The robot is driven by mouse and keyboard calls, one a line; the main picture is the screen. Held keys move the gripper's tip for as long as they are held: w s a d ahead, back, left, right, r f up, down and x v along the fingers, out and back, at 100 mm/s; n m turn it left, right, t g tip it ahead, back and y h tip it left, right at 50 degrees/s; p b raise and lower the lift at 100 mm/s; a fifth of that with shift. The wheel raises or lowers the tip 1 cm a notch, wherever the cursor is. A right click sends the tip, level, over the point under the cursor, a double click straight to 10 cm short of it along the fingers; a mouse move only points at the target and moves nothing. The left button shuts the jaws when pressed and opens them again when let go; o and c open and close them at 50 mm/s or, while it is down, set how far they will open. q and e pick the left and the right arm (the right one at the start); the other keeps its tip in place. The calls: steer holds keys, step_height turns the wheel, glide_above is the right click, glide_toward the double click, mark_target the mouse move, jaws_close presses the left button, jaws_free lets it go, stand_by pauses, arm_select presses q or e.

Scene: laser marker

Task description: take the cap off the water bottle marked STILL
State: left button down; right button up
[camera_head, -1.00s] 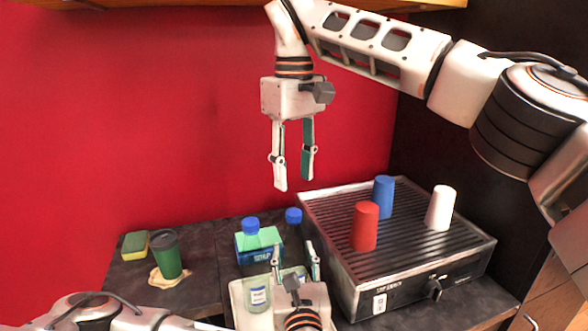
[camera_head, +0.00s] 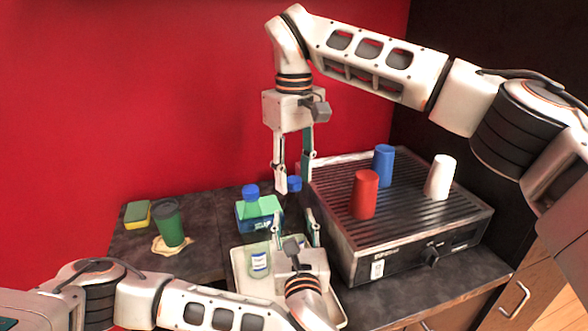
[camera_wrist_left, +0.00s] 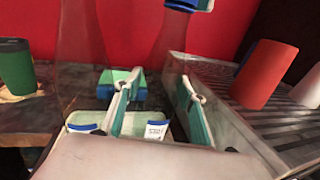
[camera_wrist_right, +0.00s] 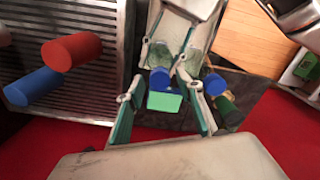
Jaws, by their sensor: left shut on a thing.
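Two clear bottles with blue caps stand side by side in a pale tray (camera_head: 236,279). The left bottle's label (camera_head: 259,262) is too small to read. My left gripper (camera_head: 295,222) is shut on the right bottle, whose label (camera_wrist_left: 157,130) I cannot read clearly. That bottle's blue cap (camera_head: 294,184) also shows in the right wrist view (camera_wrist_right: 160,79). My right gripper (camera_head: 294,176) points down from above, open, with its fingertips on either side of this cap. I cannot tell whether they touch it. The left bottle's cap (camera_head: 251,191) is a short way off.
A teal-green box (camera_head: 258,213) stands behind the bottles. A ridged grey machine (camera_head: 400,200) with red (camera_head: 364,195), blue (camera_head: 383,166) and white (camera_head: 440,177) cups stands close on the right. A green cup (camera_head: 169,222) and a sponge (camera_head: 137,214) are at left.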

jaws_close()
